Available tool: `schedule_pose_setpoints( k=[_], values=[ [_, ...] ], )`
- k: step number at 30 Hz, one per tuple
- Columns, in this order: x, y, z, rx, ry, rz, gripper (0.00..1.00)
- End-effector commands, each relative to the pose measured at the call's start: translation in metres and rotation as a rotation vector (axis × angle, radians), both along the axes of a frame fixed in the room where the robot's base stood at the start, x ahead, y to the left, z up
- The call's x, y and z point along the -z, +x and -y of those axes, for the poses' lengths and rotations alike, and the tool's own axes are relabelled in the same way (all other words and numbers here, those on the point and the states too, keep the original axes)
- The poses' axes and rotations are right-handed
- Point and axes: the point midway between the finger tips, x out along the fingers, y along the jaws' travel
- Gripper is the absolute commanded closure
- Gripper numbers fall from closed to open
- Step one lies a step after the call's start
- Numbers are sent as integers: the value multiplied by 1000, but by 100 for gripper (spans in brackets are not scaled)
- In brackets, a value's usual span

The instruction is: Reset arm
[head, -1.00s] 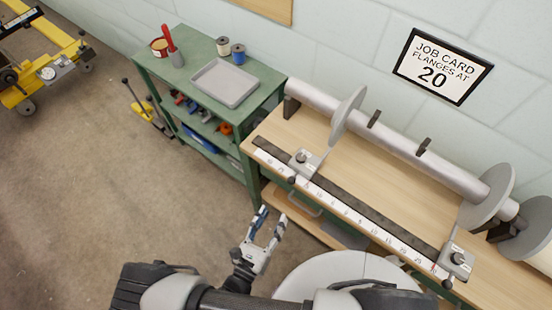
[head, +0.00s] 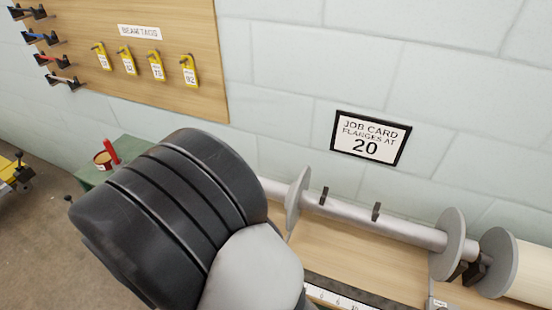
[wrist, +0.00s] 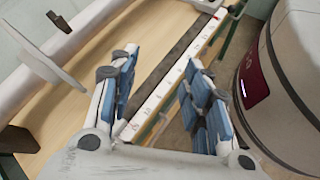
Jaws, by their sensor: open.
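My gripper (wrist: 160,92) shows in the wrist view with its two blue-padded fingers spread apart and nothing between them. Beyond the fingers lie the wooden bench and its white scale strip (wrist: 172,78). In the head view my raised arm covers the middle left, and the gripper itself is out of sight there. The beam (head: 390,230), a grey roller with flanges, lies along the wall. A left flange (head: 297,203) and a right flange (head: 449,243) stand on it.
The job card (head: 371,139) on the wall reads "FLANGES AT 20". A wooden tag board (head: 200,30) with yellow tags hangs at the upper left. The green cart (head: 92,176) is mostly hidden by my arm. Bare bench top (head: 345,262) shows in front of the beam.

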Motion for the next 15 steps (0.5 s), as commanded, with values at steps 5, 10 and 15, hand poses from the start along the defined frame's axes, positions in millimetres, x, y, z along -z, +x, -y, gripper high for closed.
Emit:
schedule_pose_setpoints(
  k=[5, 10, 15],
  values=[
    [-49, -3, 39, 306, 254, 69, 56],
    [-86, -15, 70, 565, 490, 165, 56],
    [-119, -30, 94, 795, 729, 300, 56]
  ],
)
